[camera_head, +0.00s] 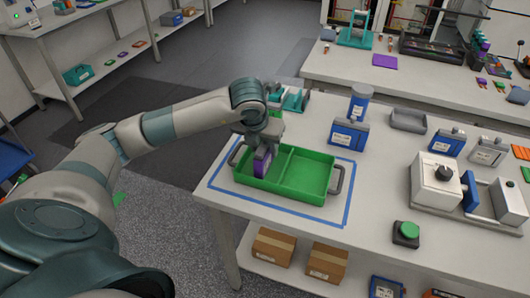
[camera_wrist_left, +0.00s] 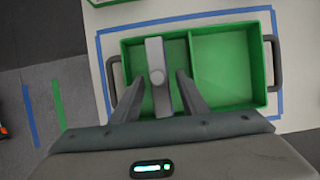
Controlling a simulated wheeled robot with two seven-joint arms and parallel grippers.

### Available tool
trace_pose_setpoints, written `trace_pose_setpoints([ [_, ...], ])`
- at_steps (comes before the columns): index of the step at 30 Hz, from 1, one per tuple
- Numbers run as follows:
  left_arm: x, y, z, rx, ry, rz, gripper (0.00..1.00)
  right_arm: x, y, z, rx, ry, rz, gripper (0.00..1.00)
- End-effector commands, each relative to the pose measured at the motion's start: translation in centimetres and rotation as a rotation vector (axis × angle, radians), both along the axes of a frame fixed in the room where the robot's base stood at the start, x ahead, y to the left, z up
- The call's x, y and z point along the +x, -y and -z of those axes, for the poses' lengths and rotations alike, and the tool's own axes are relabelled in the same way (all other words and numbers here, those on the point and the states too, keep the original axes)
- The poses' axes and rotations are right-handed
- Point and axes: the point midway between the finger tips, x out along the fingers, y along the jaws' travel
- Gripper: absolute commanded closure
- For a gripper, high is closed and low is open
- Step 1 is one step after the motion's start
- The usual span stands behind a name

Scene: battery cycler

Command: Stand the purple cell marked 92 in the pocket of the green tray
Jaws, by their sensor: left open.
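The green tray (camera_head: 308,192) lies on the near table and has two pockets split by a divider; the wrist view also shows it (camera_wrist_left: 228,110). The purple cell (camera_head: 262,162), with a pale label, stands upright in the tray's left pocket. Its number is too small to read. My right gripper is out of view.
Blue tape (camera_head: 346,192) outlines the area around the tray, which has a handle (camera_head: 336,180) at its right end. A green button (camera_head: 408,230) is near the front.

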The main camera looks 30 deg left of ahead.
Motion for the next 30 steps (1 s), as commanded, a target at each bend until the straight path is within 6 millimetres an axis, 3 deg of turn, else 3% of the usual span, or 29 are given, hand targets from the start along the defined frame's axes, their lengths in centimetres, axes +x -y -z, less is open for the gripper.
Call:
trace_pose_setpoints([
  [9, -2.0, 0.5, -5.2, 0.0, 0.004, 0.0, 0.6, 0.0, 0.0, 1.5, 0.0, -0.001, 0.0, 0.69],
  [15, -2.9, 0.8, -7.3, -0.001, 0.001, -0.001, 0.6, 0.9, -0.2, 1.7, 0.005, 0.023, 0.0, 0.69],
  [21, -3.2, 0.8, -8.1, 0.0, 0.0, 0.0, 0.6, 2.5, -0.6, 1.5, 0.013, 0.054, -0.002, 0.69],
  [30, -3.2, 0.8, -8.0, 0.0, 0.0, -0.001, 0.6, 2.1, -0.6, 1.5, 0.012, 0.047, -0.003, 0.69],
])
